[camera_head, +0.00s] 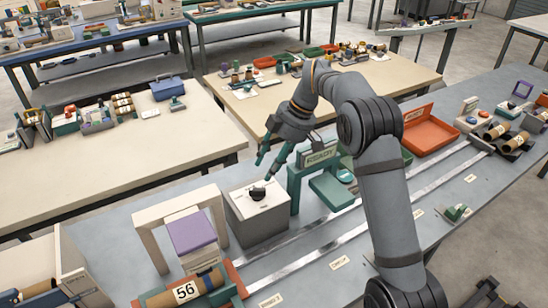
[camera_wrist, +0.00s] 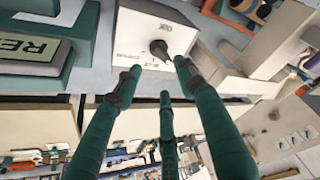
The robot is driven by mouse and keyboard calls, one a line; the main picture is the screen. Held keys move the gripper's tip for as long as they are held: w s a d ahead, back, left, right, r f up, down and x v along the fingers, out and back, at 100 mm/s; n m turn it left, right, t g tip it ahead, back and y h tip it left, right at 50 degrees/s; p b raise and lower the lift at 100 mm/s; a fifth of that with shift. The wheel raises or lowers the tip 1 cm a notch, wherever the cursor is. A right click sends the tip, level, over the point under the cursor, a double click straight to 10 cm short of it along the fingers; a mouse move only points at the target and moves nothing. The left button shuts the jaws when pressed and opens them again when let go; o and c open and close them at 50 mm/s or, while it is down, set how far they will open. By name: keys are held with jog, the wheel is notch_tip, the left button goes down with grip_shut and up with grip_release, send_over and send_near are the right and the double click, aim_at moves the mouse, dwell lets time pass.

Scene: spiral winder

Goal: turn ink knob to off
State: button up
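The ink knob (camera_head: 258,193) is a small dark knob on the white top of a grey box (camera_head: 262,226) on the bench. In the wrist view the fingertips (camera_wrist: 160,75) are near the knob, with a gap visible; contact is not clear.
A green frame with a READY sign (camera_head: 320,154) stands close to the box's right. A pale arch (camera_head: 180,208) with a purple block (camera_head: 192,232) stands to its left. A roll marked 56 (camera_head: 186,292) lies at front left. Metal rails (camera_head: 320,243) cross the bench.

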aim_at(257, 193)
jog(key=shift+v, duration=1.6)
jog(key=x, duration=1.2)
